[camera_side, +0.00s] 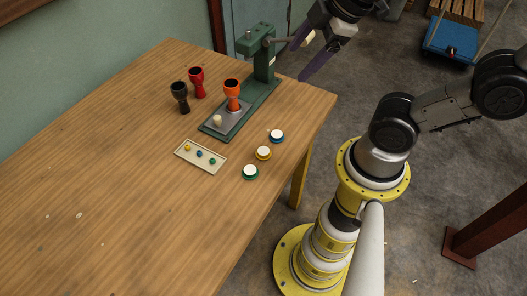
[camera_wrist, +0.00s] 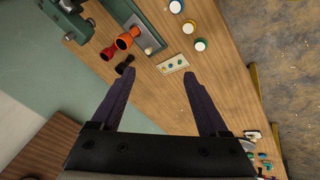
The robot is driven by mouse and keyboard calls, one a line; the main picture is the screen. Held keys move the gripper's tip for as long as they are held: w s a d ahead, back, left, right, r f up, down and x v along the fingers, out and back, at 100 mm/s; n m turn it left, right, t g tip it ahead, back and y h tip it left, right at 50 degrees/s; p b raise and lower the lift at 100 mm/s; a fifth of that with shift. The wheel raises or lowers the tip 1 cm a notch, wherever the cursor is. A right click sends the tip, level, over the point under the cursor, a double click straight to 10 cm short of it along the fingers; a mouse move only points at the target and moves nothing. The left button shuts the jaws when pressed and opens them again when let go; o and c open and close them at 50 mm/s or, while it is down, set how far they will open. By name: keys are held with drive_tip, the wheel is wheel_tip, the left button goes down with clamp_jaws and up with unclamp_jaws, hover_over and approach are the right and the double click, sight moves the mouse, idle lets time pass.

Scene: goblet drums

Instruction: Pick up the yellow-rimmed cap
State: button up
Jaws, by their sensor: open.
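The yellow-rimmed cap (camera_side: 263,153) has a white top and lies on the wooden table, the middle one of three caps in a row. It also shows near the top of the wrist view (camera_wrist: 188,27). The blue-rimmed cap (camera_side: 276,136) and green-rimmed cap (camera_side: 250,172) lie on either side of it, apart from it. My gripper (camera_side: 297,63) is high at the back right in the side view, well away from the caps. Its two dark purple fingers are spread, with nothing between them in the wrist view (camera_wrist: 158,73).
A green press (camera_side: 264,62) stands at the table's back edge, an orange goblet drum (camera_side: 232,95) on its base. Red (camera_side: 197,82) and black (camera_side: 180,97) drums stand to its left. A small tray (camera_side: 201,157) holds colored pieces. The table's left front is mostly clear.

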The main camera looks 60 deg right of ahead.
drive_tip(key=w+a+f+n+g, duration=0.2)
drive_tip(key=w+f+n, duration=0.4)
drive_tip(key=n, duration=0.2)
drive_tip(key=n+g, duration=0.3)
drive_tip(key=g, duration=0.1)
hover_over(263, 151)
wheel_tip(263, 151, down, 9)
wheel_tip(263, 151, down, 14)
drive_tip(key=shift+s+r, duration=0.1)
drive_tip(key=shift+r, duration=0.15)
drive_tip(key=shift+c, duration=0.3)
drive_tip(key=c, duration=1.2)
